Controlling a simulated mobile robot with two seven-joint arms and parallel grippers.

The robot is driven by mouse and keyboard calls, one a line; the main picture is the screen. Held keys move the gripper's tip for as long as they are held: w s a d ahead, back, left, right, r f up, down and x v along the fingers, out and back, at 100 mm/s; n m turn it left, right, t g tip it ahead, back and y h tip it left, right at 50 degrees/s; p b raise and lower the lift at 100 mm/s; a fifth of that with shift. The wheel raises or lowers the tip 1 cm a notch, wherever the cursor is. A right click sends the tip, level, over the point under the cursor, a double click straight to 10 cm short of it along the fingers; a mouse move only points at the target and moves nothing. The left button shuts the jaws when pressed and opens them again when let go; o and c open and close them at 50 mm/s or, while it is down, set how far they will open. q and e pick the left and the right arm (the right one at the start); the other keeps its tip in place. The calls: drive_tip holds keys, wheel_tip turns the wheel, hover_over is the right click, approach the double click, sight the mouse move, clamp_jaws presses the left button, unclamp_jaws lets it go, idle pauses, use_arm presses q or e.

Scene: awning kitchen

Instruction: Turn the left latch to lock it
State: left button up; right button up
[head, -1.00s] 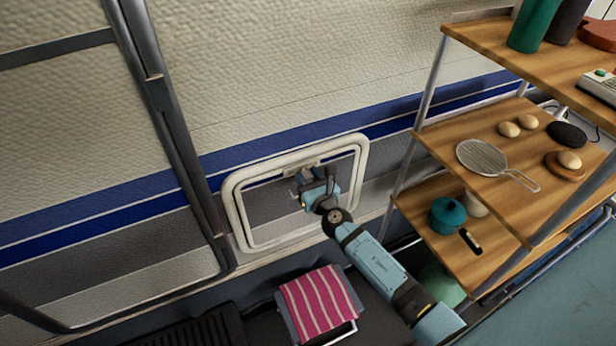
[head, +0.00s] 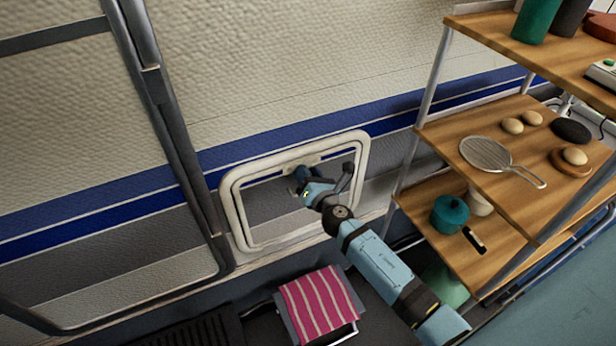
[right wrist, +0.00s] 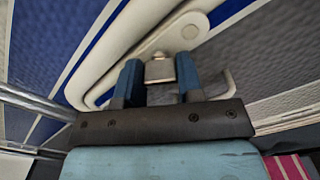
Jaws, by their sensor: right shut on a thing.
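A white-framed hatch (head: 237,214) is set in the caravan wall, with a grey panel inside the frame. A small metal latch (right wrist: 160,69) sits at the upper inner edge of the frame. My right gripper (head: 301,174) reaches to this upper edge. In the right wrist view, its two blue fingers (right wrist: 159,80) stand on either side of the latch and are shut on it. In the head view my gripper and wrist largely hide the latch. I cannot tell whether another latch is hidden behind my arm. My left gripper is in neither view.
A wooden shelf rack (head: 490,188) stands close on the right, holding a strainer (head: 487,154) and a teal pot (head: 449,213). A dark metal frame (head: 170,120) runs along the wall at left.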

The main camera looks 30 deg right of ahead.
drive_tip(key=m+b, duration=0.1)
drive_tip(key=m, duration=0.4)
drive_tip(key=shift+m, duration=0.4)
drive_tip(key=m, duration=0.5)
drive_tip(key=shift+m+b, duration=0.3)
drive_tip(key=o, duration=0.9)
drive_tip(key=shift+o, duration=0.2)
drive_tip(key=s, duration=1.4)
drive_tip(key=shift+a, duration=0.4)
drive_tip(key=shift+w, duration=0.1)
